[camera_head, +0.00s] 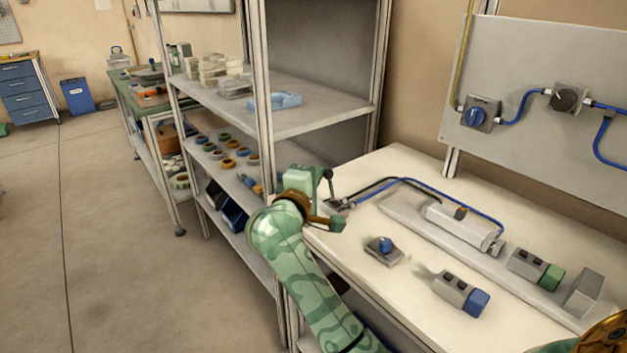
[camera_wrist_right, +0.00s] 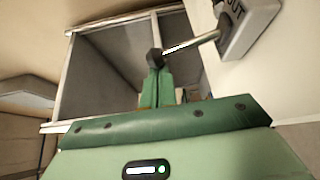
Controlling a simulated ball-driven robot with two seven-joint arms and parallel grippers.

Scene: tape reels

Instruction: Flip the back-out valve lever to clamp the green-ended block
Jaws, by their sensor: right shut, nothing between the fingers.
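The valve (camera_head: 340,207) sits at the table's near left corner, with hoses running from it. Its thin lever (camera_head: 331,188) stands up from it. In the right wrist view the valve body (camera_wrist_right: 248,22) shows the letters OUT, and the lever (camera_wrist_right: 190,43) reaches left to a dark knob (camera_wrist_right: 155,59). My right gripper (camera_head: 318,173) is shut and empty; its fingertips (camera_wrist_right: 156,74) are at the knob, and I cannot tell if they touch. The green-ended block (camera_head: 535,267) lies on the rail between the cylinder (camera_head: 458,228) and the end stop (camera_head: 583,292). My left gripper is out of view.
A blue-ended block (camera_head: 460,292) and a blue-knobbed valve (camera_head: 383,250) lie on the table (camera_head: 345,258) in front of the rail. A shelf rack (camera_head: 320,118) stands close behind my right gripper. A panel (camera_head: 530,70) with knobs and hoses rises behind the table.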

